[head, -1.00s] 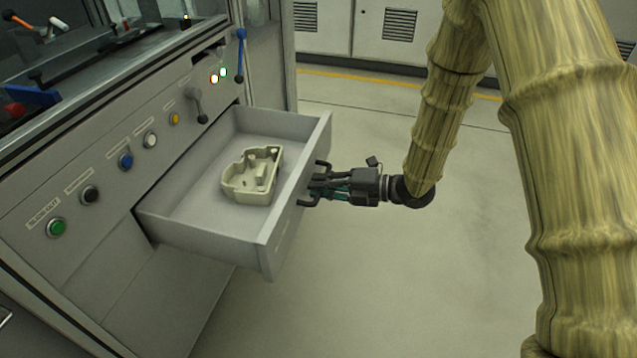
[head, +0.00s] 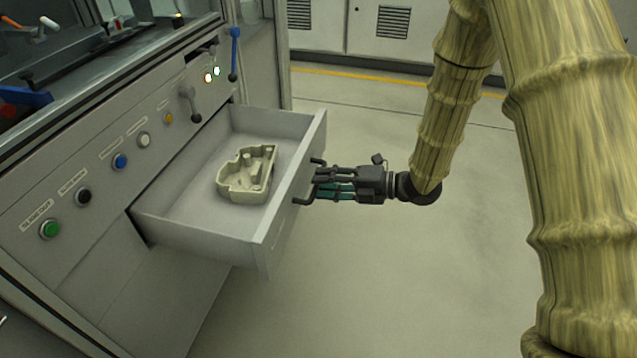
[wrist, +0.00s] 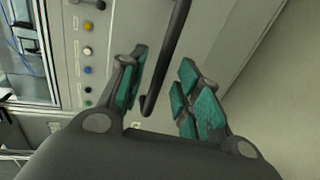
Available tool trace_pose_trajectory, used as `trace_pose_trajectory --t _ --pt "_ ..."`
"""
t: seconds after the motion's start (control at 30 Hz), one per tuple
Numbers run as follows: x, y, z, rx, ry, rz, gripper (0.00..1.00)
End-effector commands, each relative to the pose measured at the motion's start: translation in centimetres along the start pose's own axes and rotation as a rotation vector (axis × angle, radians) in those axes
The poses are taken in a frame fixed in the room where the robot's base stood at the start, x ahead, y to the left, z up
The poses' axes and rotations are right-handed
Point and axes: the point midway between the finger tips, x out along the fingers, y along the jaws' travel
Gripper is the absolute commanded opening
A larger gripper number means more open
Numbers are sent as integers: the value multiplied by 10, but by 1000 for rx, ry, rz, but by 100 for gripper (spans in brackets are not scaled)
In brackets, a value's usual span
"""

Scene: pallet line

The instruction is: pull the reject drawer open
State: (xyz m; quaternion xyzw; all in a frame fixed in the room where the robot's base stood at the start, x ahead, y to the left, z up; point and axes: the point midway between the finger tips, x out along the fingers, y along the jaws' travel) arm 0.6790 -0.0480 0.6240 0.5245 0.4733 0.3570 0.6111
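The reject drawer (head: 270,232) stands well out of the grey cabinet in the head view. A pale cast part (head: 248,176) lies inside it. The dark bar handle (head: 316,161) is on the drawer's front; it also shows in the wrist view as a dark bar (wrist: 166,58). My gripper (head: 322,186) is at the handle, to the right of the drawer front. In the wrist view my gripper's teal-padded fingers (wrist: 162,92) are spread apart, with the handle bar between them and gaps on both sides. Part of the handle is hidden behind the fingers in the head view.
The cabinet face carries several coloured buttons, including a green one (head: 49,230), and a dark lever (head: 190,104). A blue lever (head: 234,54) stands at its far edge. White vented cabinets (head: 390,30) line the back. The floor right of the drawer is clear.

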Motion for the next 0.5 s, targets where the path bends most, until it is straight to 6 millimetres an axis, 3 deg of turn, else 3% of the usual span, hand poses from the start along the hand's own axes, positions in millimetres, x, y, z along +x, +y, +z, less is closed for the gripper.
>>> trace_pose_trajectory --t 0.3,0.5 --pt "-60 0 1 0 -2 1 33" --pt "-85 0 0 1 -1 0 33"
